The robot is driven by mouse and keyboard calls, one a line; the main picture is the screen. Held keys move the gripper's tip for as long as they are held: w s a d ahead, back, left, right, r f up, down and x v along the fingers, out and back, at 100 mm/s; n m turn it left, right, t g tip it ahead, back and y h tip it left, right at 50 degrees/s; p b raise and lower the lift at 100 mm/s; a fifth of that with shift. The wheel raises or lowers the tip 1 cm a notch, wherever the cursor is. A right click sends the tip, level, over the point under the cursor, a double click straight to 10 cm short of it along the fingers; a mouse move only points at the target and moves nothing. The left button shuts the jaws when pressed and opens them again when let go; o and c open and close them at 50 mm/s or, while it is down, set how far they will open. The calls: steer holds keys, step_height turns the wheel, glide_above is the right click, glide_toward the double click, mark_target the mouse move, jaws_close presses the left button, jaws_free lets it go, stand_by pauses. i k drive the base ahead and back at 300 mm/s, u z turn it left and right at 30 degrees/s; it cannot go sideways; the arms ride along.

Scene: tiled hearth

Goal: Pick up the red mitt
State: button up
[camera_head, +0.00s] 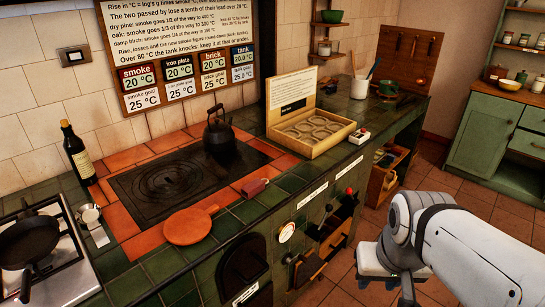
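A flat, rounded orange-red piece with a short stub at its upper right, which I take for the red mitt (188,227), lies at the front edge of the hearth. It rests where the terracotta border meets the green tiles. Nothing covers it. A smaller dark red object (255,187), perhaps a mug on its side, lies to its right, apart from it. My white arm reaches in from the lower right, well away from the mitt, and bends down past the counter front. My gripper's fingertips do not show.
A black kettle (219,136) stands on the dark hob plate (160,182) behind the mitt. A bottle (78,153) and a pan (28,242) are at the left. An open wooden box (310,130) stands at the right. Tiled floor is clear at the right.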

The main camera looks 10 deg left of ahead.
mark_target(254, 186)
steer(key=i, duration=0.9)
